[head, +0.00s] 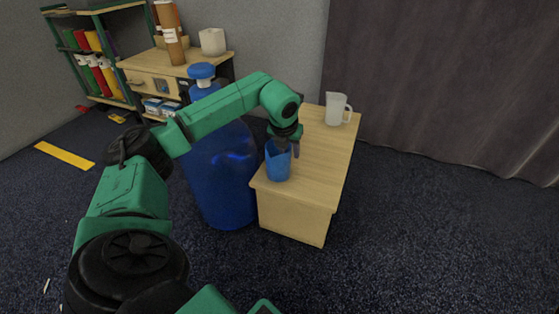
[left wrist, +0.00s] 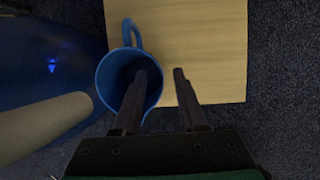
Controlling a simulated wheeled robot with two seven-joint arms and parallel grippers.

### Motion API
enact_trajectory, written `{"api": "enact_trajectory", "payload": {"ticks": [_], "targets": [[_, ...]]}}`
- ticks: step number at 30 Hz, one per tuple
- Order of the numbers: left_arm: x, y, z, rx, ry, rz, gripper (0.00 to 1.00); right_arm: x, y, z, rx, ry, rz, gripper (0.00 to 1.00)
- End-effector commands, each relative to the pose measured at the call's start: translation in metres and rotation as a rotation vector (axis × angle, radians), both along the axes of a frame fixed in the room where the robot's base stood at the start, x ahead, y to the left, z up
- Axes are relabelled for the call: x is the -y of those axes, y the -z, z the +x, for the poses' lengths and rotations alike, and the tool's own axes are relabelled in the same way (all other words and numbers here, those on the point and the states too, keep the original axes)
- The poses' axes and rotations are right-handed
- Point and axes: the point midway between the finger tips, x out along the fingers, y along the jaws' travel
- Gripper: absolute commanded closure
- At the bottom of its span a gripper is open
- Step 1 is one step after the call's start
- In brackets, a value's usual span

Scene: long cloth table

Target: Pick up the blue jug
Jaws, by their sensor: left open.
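The blue jug (head: 278,165) stands upright on the near end of a small wooden table (head: 325,160). In the left wrist view the blue jug (left wrist: 108,75) is seen from above, with its open mouth facing the camera and its handle at the top. My left gripper (head: 288,143) is open over the jug. In the left wrist view, one finger of my left gripper (left wrist: 160,72) overlaps the jug's mouth and appears to reach into it. The other finger is outside, to the right of the rim. Finger contact with the wall cannot be told. My right gripper is not in view.
A large blue bottle (head: 220,180) stands on the floor close to the table's left side. A shelf (head: 90,55) and a wooden cabinet (head: 155,75) are behind. The tabletop between the jugs is clear.

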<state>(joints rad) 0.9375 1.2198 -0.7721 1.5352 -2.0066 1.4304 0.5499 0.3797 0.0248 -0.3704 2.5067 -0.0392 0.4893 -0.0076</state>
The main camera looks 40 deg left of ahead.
Motion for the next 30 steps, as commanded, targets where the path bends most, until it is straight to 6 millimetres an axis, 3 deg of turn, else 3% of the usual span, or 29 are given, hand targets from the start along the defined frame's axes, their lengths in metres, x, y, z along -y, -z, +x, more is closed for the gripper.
{"api": "enact_trajectory", "payload": {"ticks": [7,8,11,30], "targets": [[-0.0008,0.0041,0.0026,0.002,0.000,0.000,0.59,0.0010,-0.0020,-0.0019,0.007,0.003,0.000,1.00],[-0.0008,0.0041,0.0026,0.002,0.000,0.000,0.62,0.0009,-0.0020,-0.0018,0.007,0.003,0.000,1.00],[-0.0008,0.0040,0.0026,0.002,0.000,0.000,1.00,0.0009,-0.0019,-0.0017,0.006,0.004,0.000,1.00],[-0.0008,0.0040,0.0024,0.002,0.000,0.000,1.00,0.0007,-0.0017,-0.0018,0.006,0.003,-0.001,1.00]]}}
